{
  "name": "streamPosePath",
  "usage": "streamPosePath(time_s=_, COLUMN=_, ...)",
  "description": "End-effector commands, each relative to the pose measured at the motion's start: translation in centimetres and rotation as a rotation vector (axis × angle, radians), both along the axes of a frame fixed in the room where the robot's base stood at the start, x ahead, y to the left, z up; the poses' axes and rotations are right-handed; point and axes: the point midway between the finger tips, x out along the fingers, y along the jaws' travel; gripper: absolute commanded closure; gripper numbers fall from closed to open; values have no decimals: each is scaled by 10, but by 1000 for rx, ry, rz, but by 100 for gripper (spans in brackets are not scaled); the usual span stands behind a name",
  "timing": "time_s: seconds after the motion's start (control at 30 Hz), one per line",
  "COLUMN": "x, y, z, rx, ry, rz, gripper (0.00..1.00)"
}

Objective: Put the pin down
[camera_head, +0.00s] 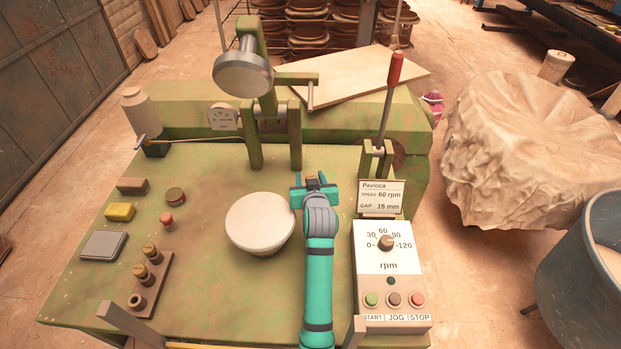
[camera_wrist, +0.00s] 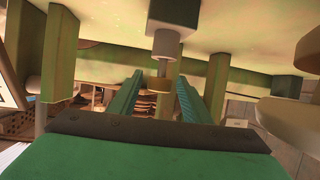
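A pin with a brass-coloured knob (camera_wrist: 158,83) and a narrow shaft shows between my fingers in the wrist view. Its shaft meets a pale grey cylindrical seat (camera_wrist: 166,44). My gripper (camera_wrist: 160,92) looks open, with a gap on each side of the knob. In the head view my gripper (camera_head: 313,184) is over the green machine bed, right of the white dome; my own wrist hides most of what lies between the fingers. A wooden pin rack (camera_head: 163,286) at left holds two similar brown-topped pins (camera_head: 150,252) and has one empty-looking socket (camera_head: 136,301).
The white dome (camera_head: 259,222) stands close left of my forearm. The rpm control box (camera_head: 388,265) and red-handled lever (camera_head: 394,72) stand close right. Green posts (camera_head: 254,137) rise just beyond my gripper. The bed (camera_head: 200,240) is clear between rack and dome.

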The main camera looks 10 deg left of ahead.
Motion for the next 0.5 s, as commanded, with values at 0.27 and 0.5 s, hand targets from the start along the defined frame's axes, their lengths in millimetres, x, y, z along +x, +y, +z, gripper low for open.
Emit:
streamPosePath(time_s=0.27, x=-14, y=-5, z=6, rx=0, ry=-1, rz=0, gripper=56)
streamPosePath(time_s=0.5, x=-55, y=-19, z=24, rx=0, ry=-1, rz=-2, gripper=56)
